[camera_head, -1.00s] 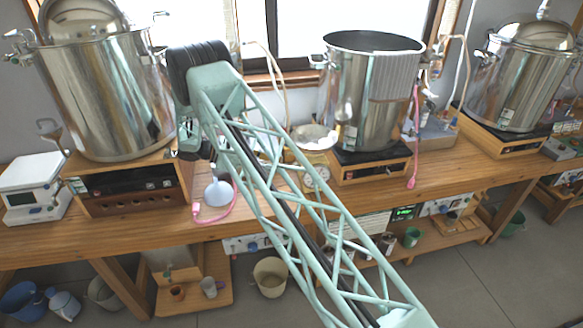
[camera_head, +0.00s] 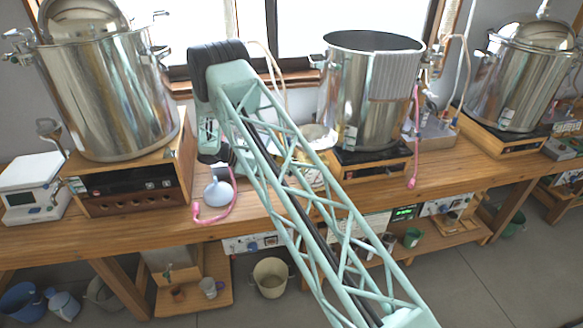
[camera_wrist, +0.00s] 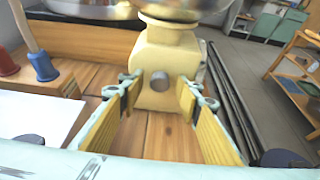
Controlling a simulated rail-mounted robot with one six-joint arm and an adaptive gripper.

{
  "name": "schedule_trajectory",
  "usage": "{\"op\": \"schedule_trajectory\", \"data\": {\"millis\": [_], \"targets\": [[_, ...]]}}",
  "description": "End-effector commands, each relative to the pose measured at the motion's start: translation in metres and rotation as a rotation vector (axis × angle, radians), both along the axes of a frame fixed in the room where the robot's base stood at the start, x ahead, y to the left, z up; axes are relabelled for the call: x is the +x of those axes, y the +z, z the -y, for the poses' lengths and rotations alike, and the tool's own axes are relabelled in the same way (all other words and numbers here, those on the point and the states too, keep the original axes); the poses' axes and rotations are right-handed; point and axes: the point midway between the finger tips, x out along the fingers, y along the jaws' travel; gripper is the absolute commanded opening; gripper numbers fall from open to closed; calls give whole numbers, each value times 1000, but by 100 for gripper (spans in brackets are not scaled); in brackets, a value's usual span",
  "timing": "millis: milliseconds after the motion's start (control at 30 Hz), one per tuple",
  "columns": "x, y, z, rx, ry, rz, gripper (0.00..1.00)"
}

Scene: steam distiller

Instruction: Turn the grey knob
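The grey knob (camera_wrist: 159,82) sticks out of the front of a cream-coloured body (camera_wrist: 171,62) in the wrist view. The knob is small and round. My gripper (camera_wrist: 161,97) is open, with its yellow-padded fingers spread to the left and right of the knob. The knob lies near the middle of the gap, and neither finger appears to touch it. In the head view my arm partly covers the cream scale (camera_head: 313,177), and neither knob nor fingertips can be made out there.
The wooden bench (camera_head: 440,170) carries large steel pots, including one at the left (camera_head: 105,90) and one in the middle (camera_head: 347,95). A white funnel (camera_head: 218,193) and a pink hose lie near my arm. Red and blue spools (camera_wrist: 42,66) stand left in the wrist view.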

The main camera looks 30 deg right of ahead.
Motion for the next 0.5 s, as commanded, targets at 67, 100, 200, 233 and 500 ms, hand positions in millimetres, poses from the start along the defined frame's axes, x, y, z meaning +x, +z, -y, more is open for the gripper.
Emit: {"op": "schedule_trajectory", "data": {"millis": [67,100,200,233,500], "targets": [[0,0,0,0,0,0,32],[0,0,0,0,0,0,32],[0,0,0,0,0,0,27],[0,0,0,0,0,0,24],[0,0,0,0,0,0,7]]}}
